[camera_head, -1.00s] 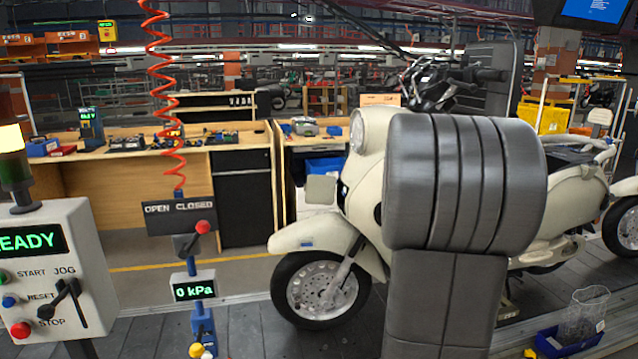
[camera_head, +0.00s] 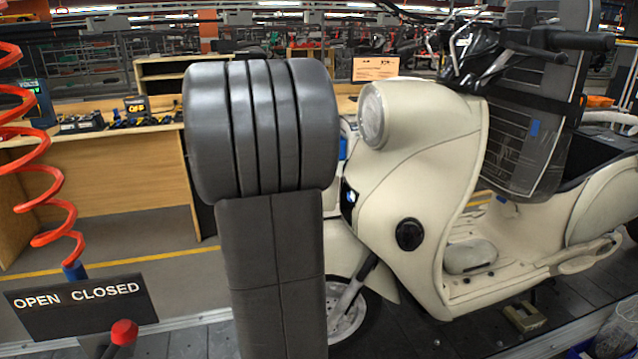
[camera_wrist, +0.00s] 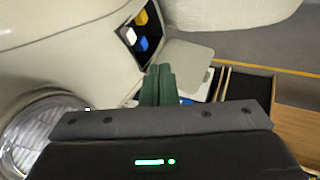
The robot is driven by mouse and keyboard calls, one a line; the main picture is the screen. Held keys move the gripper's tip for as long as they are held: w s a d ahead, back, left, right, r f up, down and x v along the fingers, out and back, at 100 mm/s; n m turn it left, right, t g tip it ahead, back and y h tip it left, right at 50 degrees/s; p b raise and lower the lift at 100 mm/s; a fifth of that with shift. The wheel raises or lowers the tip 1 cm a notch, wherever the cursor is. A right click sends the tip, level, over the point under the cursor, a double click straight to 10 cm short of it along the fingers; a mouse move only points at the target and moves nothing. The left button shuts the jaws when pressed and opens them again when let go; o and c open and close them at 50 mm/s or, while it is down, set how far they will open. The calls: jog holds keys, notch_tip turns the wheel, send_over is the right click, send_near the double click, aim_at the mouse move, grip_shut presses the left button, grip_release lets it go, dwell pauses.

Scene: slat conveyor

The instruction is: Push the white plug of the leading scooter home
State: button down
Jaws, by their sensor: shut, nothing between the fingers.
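The leading scooter (camera_head: 430,160) is cream, with a dark recess in its front body (camera_head: 349,203). The wrist view shows this recess (camera_wrist: 149,16) with a yellow plug (camera_wrist: 141,17), a white plug (camera_wrist: 130,36) and a blue plug (camera_wrist: 143,43) in it. Whether the white plug is fully seated cannot be told. A cream cover flap (camera_wrist: 185,60) stands open beside the recess. My gripper (camera_wrist: 158,72) has green fingers, shut and empty, their tips just below the recess in the wrist picture and seemingly apart from the plugs. My own arm hides the gripper in the head view.
The scooter's headlamp (camera_wrist: 30,130) is close at the lower left of the wrist view. A sign reading OPEN CLOSED (camera_head: 80,303) and a red coiled hose (camera_head: 40,180) stand at the left. A wooden bench (camera_head: 110,175) is behind.

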aim_at(356, 196)
jog(key=shift+s, duration=0.1)
jog(key=shift+d+f, duration=0.1)
jog(key=shift+d, duration=0.05)
jog(key=w+d+f+p, duration=0.2)
jog(key=w+d+f, duration=0.3)
jog(key=d+f, duration=0.2)
jog(key=shift+w+d+f+p, duration=0.2)
jog(key=shift+d+f+p, duration=0.15)
jog(key=shift+f, duration=0.05)
dwell(0.4)
